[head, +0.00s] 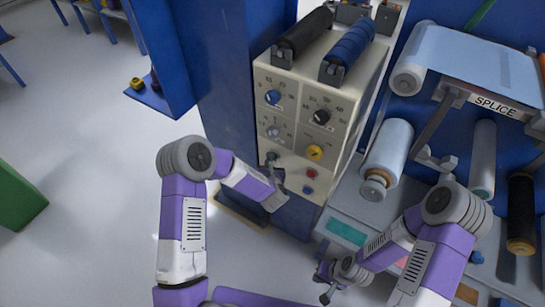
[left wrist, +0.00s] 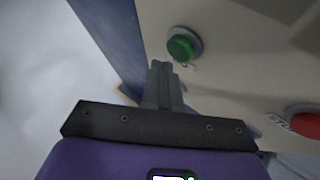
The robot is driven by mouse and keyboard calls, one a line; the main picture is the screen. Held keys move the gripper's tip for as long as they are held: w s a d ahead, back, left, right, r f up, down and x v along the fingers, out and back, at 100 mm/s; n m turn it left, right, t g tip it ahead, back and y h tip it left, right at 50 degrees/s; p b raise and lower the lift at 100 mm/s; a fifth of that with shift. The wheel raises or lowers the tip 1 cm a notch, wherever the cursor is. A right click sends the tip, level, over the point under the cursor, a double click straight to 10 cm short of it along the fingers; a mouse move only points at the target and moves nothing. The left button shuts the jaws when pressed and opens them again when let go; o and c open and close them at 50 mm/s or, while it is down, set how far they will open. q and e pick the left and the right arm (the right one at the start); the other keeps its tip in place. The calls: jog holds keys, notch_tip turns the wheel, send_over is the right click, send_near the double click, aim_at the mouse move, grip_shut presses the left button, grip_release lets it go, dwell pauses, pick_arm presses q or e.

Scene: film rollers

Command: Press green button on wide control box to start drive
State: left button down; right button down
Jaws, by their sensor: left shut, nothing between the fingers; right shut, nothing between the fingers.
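The beige control box (head: 262,88) is mounted by the blue column, with knobs on its front and two rollers on top. The left wrist view shows its green button (left wrist: 181,46) and a red button (left wrist: 306,122) further right. My left gripper (head: 273,161) is at the lower left of the box front. Its shut fingers (left wrist: 163,70) end just below the green button in the wrist view; I cannot tell whether they touch it. In the head view the green button is hidden around the gripper. My right gripper (head: 323,284) is shut and empty, low over the grey machine bed.
A red button (head: 311,173) shows right of my left gripper. A yellow knob (head: 315,152) and a black knob (head: 321,117) sit above it. White film rollers (head: 388,150) and the SPLICE plate (head: 497,104) stand to the right. Open floor lies left.

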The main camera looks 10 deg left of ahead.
pick_arm(q)
jog(key=shift+w, duration=0.1)
dwell(0.3)
jog(key=shift+w+d+b, duration=0.15)
jog(key=shift+w+b, duration=0.2)
jog(key=shift+w+d, duration=0.15)
jog(key=shift+w, duration=0.25)
dwell(0.7)
jog(key=shift+b, duration=0.3)
jog(key=shift+s+a, duration=0.3)
jog(key=shift+s, duration=0.5)
jog(key=shift+s+b, duration=0.1)
jog(key=shift+b, duration=0.2)
jog(key=s, duration=0.1)
jog(key=s+a+b, duration=0.1)
jog(key=s, duration=0.2)
jog(key=shift+s+a, duration=0.25)
jog(key=shift+a, duration=0.1)
